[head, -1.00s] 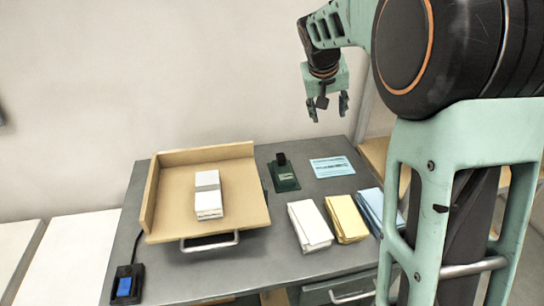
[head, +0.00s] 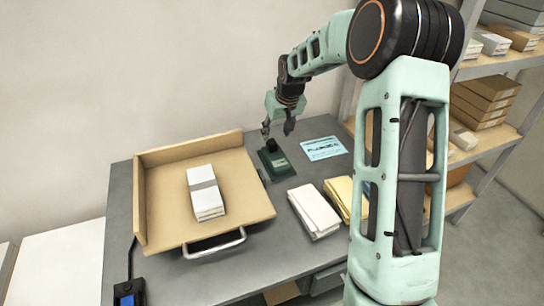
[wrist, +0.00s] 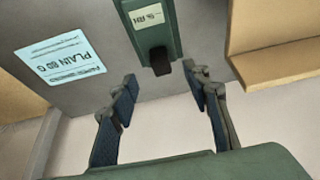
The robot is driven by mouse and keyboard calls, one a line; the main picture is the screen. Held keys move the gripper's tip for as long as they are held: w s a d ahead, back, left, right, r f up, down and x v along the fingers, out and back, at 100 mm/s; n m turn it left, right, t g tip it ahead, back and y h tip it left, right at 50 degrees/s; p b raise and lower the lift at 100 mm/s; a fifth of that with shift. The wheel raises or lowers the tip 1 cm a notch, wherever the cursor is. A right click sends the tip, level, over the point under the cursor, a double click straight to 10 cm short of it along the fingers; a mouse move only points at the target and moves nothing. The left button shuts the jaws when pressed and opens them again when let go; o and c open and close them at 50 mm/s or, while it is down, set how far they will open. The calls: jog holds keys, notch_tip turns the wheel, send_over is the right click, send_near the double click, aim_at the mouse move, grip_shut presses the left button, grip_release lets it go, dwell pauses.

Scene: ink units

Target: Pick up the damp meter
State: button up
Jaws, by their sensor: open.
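The damp meter (head: 277,163) is a dark green block with a black knob on top and a pale label. It lies on the grey table between the wooden tray and a blue card. In the wrist view the damp meter (wrist: 151,27) is at the top centre, its label reading "% RH" and its black knob pointing toward me. My gripper (head: 277,130) is open and just above the damp meter's back end. In the wrist view my gripper's fingers (wrist: 163,82) stand apart, with the knob between and beyond their tips; nothing is held.
A wooden tray (head: 150,206) with a metal handle holds a white stack (head: 205,193). The blue card (head: 323,148) lies to the right. White (head: 314,211) and yellow (head: 340,196) paper stacks lie in front. A small device with a blue screen (head: 127,299) is at the front left. Shelves (head: 505,62) stand at the right.

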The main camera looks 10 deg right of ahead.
aim_at(273, 144)
jog(key=x, duration=0.8)
jog(key=shift+w+f, duration=0.1)
jog(key=shift+f, duration=0.3)
grip_shut()
